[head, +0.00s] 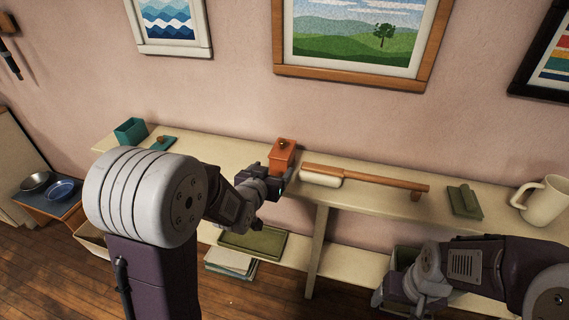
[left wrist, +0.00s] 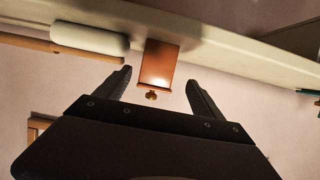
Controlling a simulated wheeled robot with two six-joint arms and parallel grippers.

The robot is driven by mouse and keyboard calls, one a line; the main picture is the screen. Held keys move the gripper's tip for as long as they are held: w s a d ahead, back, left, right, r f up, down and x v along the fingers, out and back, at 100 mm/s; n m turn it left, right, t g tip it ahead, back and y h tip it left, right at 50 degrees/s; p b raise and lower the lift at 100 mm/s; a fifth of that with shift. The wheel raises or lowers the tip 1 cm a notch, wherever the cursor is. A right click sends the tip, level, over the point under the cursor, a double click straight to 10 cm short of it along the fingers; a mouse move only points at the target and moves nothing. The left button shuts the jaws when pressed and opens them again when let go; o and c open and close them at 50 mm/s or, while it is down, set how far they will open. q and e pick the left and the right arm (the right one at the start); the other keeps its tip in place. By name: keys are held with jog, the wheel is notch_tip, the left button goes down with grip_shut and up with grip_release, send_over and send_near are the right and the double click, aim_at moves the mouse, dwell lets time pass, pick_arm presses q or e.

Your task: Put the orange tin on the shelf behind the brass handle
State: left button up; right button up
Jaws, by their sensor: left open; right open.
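The orange tin (head: 283,157), a box with a small dark knob on top, stands upright on the long cream cabinet top (head: 225,146) near the wall. My left gripper (head: 281,182) is open just in front of it. In the left wrist view, which looks upside down, the tin (left wrist: 159,65) lies ahead, between the lines of the open fingers (left wrist: 158,85), with a gap and nothing held. My right gripper (head: 382,299) is low at the front right, partly hidden by its own arm, and holds nothing I can see. I cannot make out a brass handle.
A wooden-handled brush (head: 365,178) lies close right of the tin. A green block (head: 464,201) and cream mug (head: 544,201) stand farther right; a teal box (head: 130,131) stands left. A green tray (head: 252,242) is on the lower level. The top left of the tin is mostly clear.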

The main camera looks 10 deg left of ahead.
aim_at(276, 163)
pick_arm(q)
jog(key=shift+w+a+r+t, duration=0.2)
jog(key=shift+w+t, duration=0.1)
jog(key=shift+w, duration=0.15)
jog(key=shift+w+d, duration=0.1)
jog(key=shift+w, duration=0.05)
jog(key=x, duration=0.3)
jog(key=shift+w+f+b, duration=0.15)
jog(key=shift+w+b, duration=0.15)
jog(key=x, duration=0.5)
jog(key=shift+d+f+b, duration=0.2)
jog(key=shift+d+b, duration=0.2)
jog(key=shift+r, duration=0.1)
